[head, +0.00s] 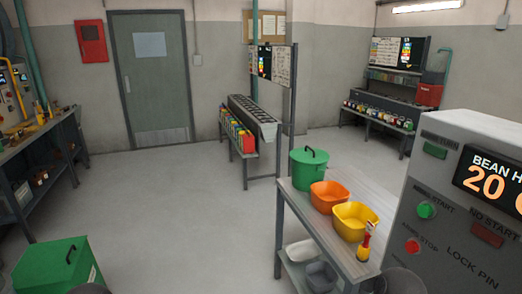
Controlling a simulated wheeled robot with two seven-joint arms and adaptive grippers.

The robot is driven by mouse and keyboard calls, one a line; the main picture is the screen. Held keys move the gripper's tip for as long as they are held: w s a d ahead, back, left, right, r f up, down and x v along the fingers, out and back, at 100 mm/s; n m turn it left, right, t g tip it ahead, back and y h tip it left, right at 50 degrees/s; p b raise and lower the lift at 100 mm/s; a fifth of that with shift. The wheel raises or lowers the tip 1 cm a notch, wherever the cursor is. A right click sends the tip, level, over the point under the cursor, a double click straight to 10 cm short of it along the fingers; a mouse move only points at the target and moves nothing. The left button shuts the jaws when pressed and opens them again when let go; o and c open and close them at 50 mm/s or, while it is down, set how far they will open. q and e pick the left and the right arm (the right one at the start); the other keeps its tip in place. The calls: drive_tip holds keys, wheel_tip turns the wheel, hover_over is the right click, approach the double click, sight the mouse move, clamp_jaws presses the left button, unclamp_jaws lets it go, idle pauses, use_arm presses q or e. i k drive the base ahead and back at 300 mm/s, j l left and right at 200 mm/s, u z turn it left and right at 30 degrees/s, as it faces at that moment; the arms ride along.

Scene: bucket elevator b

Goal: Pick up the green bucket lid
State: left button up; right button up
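A green bucket (308,176) stands at the far end of the grey metal table. Its round green lid (306,158) lies on top, with a dark arched handle (311,150). The lid appears to sit level on the bucket's rim. Neither of my grippers can be made out in the head view. A dark rounded shape shows at the bottom edge on the left, too cut off to identify.
The grey table (326,228) also holds an orange tub (329,197) and a yellow tub (354,220). A grey control panel (455,215) stands close on the right. A green bin (55,268) is at lower left. The floor (180,225) between is clear.

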sight(307, 154)
drive_tip(key=i, duration=1)
drive_tip(key=i+j+z, duration=0.15)
drive_tip(key=i, duration=0.85)
